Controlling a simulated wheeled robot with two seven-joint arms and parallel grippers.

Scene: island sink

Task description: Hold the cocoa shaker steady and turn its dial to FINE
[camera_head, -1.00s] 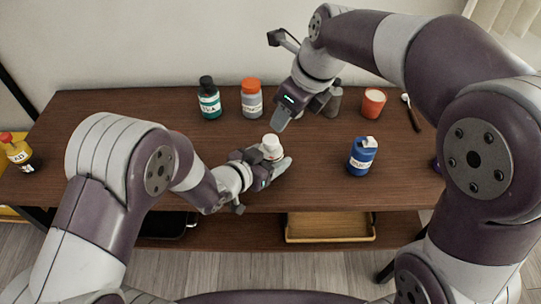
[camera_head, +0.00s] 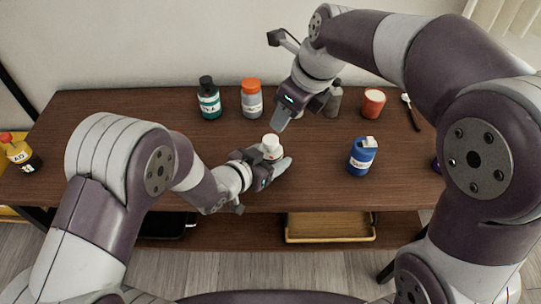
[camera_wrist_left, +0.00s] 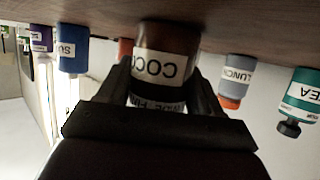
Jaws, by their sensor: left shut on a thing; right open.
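The cocoa shaker stands upright on the table, its white top (camera_head: 271,146) showing in the head view. In the left wrist view it is inverted, a brown body with a "COCO" label (camera_wrist_left: 163,67) and a pale lettered band at the cap end, partly hidden; the dial setting cannot be read. My left gripper (camera_head: 270,163) is shut around the shaker's side, with a finger on each side in the wrist view. My right gripper (camera_head: 284,118) is open and empty, pointing down behind and above the shaker, apart from it.
On the brown table (camera_head: 320,180) a blue bottle (camera_head: 362,156) stands to the right. A yellow-and-black bottle (camera_head: 20,154) is far left.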

